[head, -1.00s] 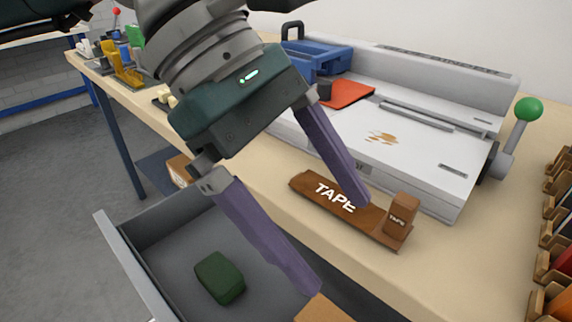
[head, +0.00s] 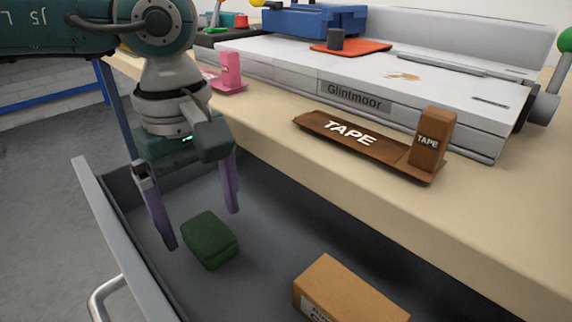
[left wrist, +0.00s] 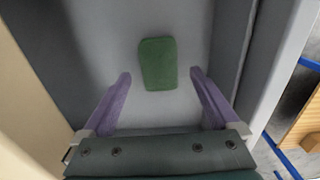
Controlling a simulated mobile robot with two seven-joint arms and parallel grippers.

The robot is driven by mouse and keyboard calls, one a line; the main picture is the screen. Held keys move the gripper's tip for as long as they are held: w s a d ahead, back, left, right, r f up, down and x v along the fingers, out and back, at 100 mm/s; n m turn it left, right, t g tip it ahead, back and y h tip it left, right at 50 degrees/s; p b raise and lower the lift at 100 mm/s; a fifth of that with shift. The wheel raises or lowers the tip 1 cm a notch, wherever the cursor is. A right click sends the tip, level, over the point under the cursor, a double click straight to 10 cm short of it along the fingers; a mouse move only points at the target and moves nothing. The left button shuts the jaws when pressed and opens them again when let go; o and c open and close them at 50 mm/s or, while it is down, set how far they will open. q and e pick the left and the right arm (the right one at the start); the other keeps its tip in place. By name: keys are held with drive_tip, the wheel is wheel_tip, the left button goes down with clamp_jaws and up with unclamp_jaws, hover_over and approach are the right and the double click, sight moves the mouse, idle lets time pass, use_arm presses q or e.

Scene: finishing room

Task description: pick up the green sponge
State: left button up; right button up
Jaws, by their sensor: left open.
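The green sponge (head: 209,240) lies on the floor of an open grey drawer (head: 262,192). My left gripper (head: 202,228) is open, its two purple fingers pointing down into the drawer, above and around the near side of the sponge. In the left wrist view the sponge (left wrist: 157,63) lies beyond the fingertips, roughly midway between them, and my left gripper (left wrist: 160,77) holds nothing. Whether the fingertips reach the sponge's height is hard to tell. My right gripper is not in view.
A cardboard box (head: 350,292) lies in the drawer to the right of the sponge. The bench edge (head: 400,215) overhangs the drawer's back. On the bench stand a brown tape holder (head: 365,146), a pink item (head: 229,75) and a white Glintmoor machine (head: 300,70).

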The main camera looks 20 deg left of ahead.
sight(205, 229)
use_arm(q)
wheel_tip(205, 229, down, 2)
drive_tip(key=shift+f, duration=0.1)
drive_tip(key=shift+c, duration=0.2)
drive_tip(key=c, duration=1.4)
wheel_tip(205, 229, up, 20)
drive_tip(key=p, duration=0.4)
